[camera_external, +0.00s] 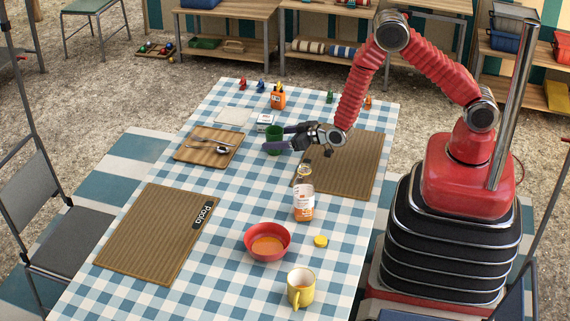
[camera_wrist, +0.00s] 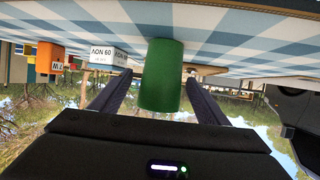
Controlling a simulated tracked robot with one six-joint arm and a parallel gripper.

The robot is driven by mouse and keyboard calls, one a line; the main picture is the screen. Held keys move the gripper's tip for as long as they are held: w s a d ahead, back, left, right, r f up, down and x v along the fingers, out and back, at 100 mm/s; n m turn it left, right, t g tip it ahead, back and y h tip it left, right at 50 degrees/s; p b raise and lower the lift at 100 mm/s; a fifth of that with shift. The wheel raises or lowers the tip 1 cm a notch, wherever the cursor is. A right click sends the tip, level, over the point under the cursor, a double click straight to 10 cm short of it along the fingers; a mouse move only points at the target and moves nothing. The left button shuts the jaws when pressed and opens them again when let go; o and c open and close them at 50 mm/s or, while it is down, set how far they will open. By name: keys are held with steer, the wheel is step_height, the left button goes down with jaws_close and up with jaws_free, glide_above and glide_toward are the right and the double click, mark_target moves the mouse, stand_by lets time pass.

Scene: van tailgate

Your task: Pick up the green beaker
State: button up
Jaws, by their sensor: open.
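The green beaker (camera_external: 273,141) stands on the blue-and-white checked table, beside a wooden tray. My gripper (camera_external: 276,140) is at the beaker, reaching in from the right with its fingers open. In the wrist view, which is upside down, the beaker (camera_wrist: 162,76) shows between the two spread dark fingers of my gripper (camera_wrist: 155,98). A gap shows on each side of it, so the fingers look apart from the beaker. The beaker's far side is hidden.
A white box (camera_external: 265,121) and an orange pencil holder (camera_external: 278,100) stand just behind the beaker. The wooden tray (camera_external: 190,157) with cutlery lies to its left. A bottle (camera_external: 304,200), red bowl (camera_external: 267,254) and yellow mug (camera_external: 301,293) stand nearer the front.

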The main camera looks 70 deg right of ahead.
steer(key=shift+x, duration=2.65)
steer(key=shift+a+f, duration=0.1)
steer(key=shift+s, duration=0.1)
steer(key=shift+c, duration=0.5)
steer(key=c, duration=1)
steer(key=shift+r, duration=5)
